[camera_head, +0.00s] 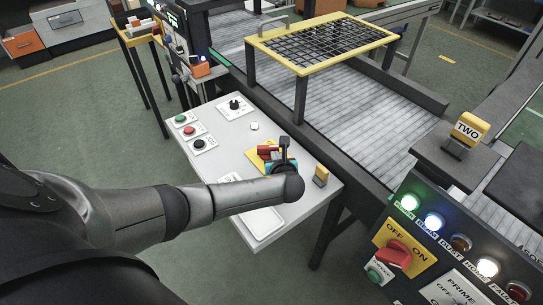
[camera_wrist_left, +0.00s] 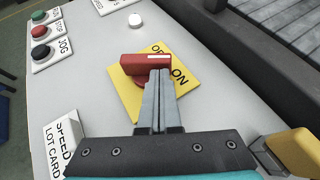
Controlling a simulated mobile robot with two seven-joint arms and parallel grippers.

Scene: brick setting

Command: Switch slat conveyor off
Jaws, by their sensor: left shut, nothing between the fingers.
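A grey slat conveyor (camera_head: 365,125) runs behind a light grey control table (camera_head: 225,120). On the table a red rotary handle (camera_wrist_left: 146,65) sits on a yellow plate (camera_wrist_left: 128,98) marked ON, with a partly covered word beside it. The handle (camera_head: 266,151) also shows in the head view, partly behind my gripper. It lies crosswise in the wrist view. My left gripper (camera_wrist_left: 160,76) is shut and empty, its fingertips at the handle's near side; I cannot tell if they touch. Another red rotary switch (camera_head: 393,254) is on a panel at the lower right. My right gripper is not in view.
Green, red and black buttons (camera_head: 190,130) and a black selector (camera_head: 235,104) stand on the table's left. A yellow block (camera_head: 321,174) stands near its right edge. A yellow-framed mesh guard (camera_head: 325,43) stands over the conveyor. Indicator lights (camera_head: 432,221) glow on the lower right panel.

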